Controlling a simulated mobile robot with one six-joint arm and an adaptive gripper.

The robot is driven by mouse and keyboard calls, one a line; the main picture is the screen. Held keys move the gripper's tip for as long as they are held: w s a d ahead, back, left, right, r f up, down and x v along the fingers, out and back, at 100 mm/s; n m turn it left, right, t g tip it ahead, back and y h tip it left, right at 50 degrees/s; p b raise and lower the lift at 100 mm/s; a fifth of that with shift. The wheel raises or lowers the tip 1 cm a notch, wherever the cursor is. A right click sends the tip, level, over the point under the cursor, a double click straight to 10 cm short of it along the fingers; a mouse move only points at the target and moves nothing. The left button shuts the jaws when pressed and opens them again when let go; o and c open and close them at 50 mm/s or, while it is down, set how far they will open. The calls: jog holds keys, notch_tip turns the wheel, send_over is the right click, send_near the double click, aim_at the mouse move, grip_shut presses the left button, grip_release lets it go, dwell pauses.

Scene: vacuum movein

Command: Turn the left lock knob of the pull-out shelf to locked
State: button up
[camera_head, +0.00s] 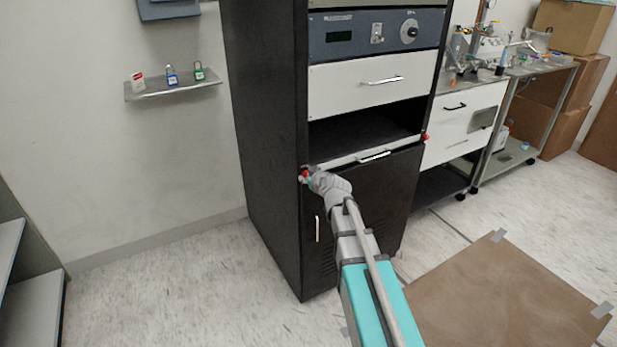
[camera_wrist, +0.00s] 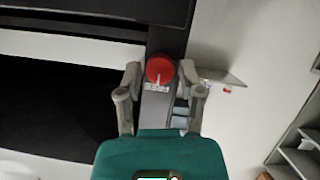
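The red left lock knob (camera_head: 304,178) sits on the cabinet's front frame at the left end of the pull-out shelf (camera_head: 350,160). In the wrist view the knob (camera_wrist: 160,68) is round, with a pale pointer mark and a small label strip (camera_wrist: 157,87) beside it. My gripper (camera_head: 308,173) is at the knob; in the wrist view its two fingers (camera_wrist: 160,74) stand apart, one on either side of the knob, with small gaps showing. Whether the fingertips touch it is unclear. The shelf's white front edge (camera_wrist: 75,47) lies beside the knob. The red right knob (camera_head: 425,137) is at the shelf's other end.
The black cabinet (camera_head: 265,130) holds a white drawer (camera_head: 345,90) and a control panel (camera_head: 350,36) above the shelf. A wall ledge (camera_head: 170,88) carries small padlocks to the left. A brown board (camera_head: 510,300) lies on the floor at right.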

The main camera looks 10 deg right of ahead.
grip_shut()
jog(key=shift+w+d+f+m+y+b, duration=0.15)
jog(key=shift+m+y+b, duration=1.05)
jog(key=shift+m, duration=0.95)
jog(key=shift+s+d+f+m+y+b, duration=0.1)
jog(key=shift+m+y+b, duration=0.75)
jog(key=shift+m+y, duration=1)
jog(key=shift+w+d+f+m+y+b, duration=0.15)
jog(key=shift+m+y+b, duration=0.85)
jog(key=shift+m, duration=1.5)
jog(key=shift+s+r, duration=0.1)
jog(key=shift+r, duration=0.05)
jog(key=o, duration=0.5)
grip_release()
